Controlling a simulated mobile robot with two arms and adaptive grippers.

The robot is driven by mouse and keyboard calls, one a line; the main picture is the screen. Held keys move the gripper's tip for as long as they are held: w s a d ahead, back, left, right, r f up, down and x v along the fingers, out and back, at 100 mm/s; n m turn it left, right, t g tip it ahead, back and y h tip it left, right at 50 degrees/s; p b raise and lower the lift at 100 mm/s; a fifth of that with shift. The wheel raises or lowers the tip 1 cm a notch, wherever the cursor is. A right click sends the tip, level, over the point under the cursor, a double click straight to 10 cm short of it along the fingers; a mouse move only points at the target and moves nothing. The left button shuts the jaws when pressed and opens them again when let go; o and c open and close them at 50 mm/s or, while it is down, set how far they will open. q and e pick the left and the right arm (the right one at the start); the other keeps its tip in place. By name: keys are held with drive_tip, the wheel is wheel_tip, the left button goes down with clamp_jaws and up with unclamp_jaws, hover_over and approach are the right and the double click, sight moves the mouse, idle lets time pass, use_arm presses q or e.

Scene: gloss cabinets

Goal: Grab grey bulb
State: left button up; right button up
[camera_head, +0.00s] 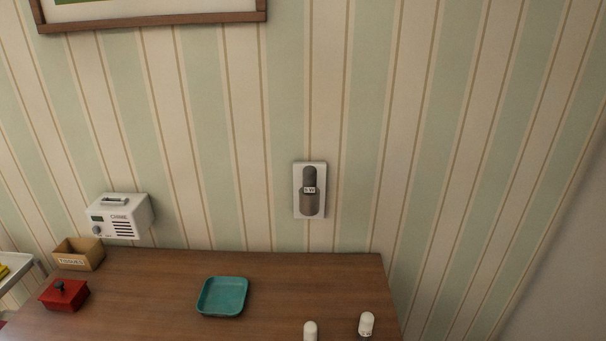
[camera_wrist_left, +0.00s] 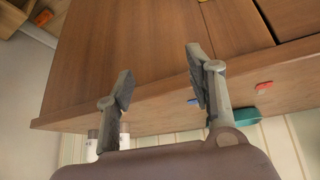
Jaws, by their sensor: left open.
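A grey bulb (camera_head: 310,178) with a small white label stands upright in a brownish-grey holder (camera_head: 309,204) on a white plate (camera_head: 298,190) on the striped wall. The label's text is too small to read surely. My left gripper (camera_wrist_left: 160,75) shows only in the left wrist view. Its two fingers are wide apart with nothing between them, in front of brown wooden surfaces. The bulb is not seen in that view. My right gripper is in neither view.
A white chime unit (camera_head: 120,216) is at left. The wall around the bulb is clear.

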use_arm(q)
drive_tip(key=w+d+r+t+h, duration=0.1)
drive_tip(key=w+r, duration=0.2)
drive_tip(key=w, duration=0.2)
drive_tip(key=m+t+h+p, duration=0.1)
drive_tip(key=m+t+h, duration=0.4)
drive_tip(key=t+h, duration=0.25)
approach(305, 173)
drive_tip(key=shift+g+h, duration=0.25)
drive_tip(key=shift+h, duration=0.2)
drive_tip(key=p+x, duration=0.3)
drive_tip(key=x, duration=0.2)
drive_tip(key=shift+w+d+r+p, duration=0.15)
drive_tip(key=shift+w+r+p, duration=0.05)
drive_tip(key=shift+w+p, duration=0.1)
drive_tip(key=shift+w+d, duration=0.25)
drive_tip(key=shift+w, duration=0.1)
drive_tip(key=p+x, duration=0.1)
drive_tip(key=x, duration=0.1)
drive_tip(key=p+x, duration=0.1)
drive_tip(key=x, duration=0.1)
drive_tip(key=shift+w+f, duration=0.2)
drive_tip(key=shift+w, duration=0.1)
drive_tip(key=shift+w+d+f, duration=0.1)
drive_tip(key=shift+w+d, duration=0.2)
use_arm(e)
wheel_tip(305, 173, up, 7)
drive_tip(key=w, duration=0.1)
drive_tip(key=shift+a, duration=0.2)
